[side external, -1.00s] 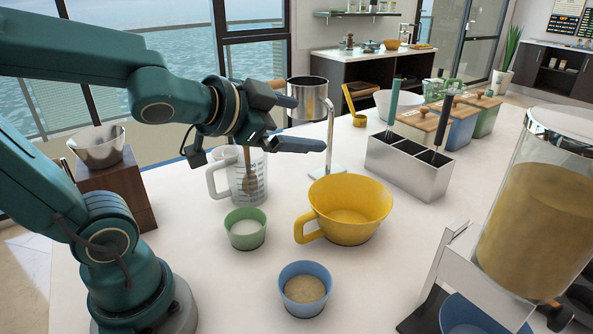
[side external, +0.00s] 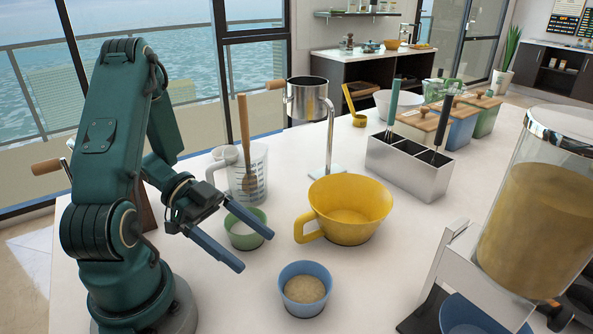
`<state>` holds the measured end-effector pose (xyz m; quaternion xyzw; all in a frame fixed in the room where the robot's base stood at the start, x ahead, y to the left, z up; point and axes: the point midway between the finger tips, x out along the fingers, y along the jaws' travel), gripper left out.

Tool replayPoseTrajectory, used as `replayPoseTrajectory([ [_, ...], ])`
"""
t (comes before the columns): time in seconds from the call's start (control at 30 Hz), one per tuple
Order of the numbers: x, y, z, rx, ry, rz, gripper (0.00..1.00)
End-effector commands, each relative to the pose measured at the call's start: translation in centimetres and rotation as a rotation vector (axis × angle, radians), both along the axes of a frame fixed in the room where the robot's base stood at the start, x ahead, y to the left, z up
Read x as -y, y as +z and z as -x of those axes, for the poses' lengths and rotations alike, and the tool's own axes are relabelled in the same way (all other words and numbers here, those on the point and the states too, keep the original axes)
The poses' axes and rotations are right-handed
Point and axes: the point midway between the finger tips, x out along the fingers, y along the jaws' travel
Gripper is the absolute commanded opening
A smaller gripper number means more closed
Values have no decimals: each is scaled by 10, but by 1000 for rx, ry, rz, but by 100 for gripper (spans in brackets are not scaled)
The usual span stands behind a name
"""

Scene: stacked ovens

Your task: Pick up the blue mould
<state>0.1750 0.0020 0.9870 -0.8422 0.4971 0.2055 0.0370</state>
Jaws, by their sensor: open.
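The blue mould (side external: 305,308) is a small round cup on the white counter at the front centre, upright, with a pale grainy filling inside. My gripper (side external: 254,251) is open and empty, its two long fingers spread and pointing toward the lower right. The fingertips are to the upper left of the blue mould and apart from it. One finger crosses in front of the green mould (side external: 240,241), which stands behind and left of the blue one and is partly hidden; I cannot tell whether they touch.
A yellow handled bowl (side external: 350,228) stands behind and right of the blue mould. A measuring jug (side external: 259,170) with a wooden spoon, a metal utensil holder (side external: 411,180) and a cup stand (side external: 329,140) are farther back. A large dispenser (side external: 530,215) stands at right, over another blue container (side external: 465,316).

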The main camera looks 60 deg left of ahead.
Motion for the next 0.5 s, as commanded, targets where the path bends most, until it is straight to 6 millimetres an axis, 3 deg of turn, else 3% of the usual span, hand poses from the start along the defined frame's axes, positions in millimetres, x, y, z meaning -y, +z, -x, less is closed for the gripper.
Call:
replayPoseTrajectory([
  [0.17,5,-5,-4,-10,33,18,100],
  [0.5,46,-24,-26,-11,30,14,100],
])
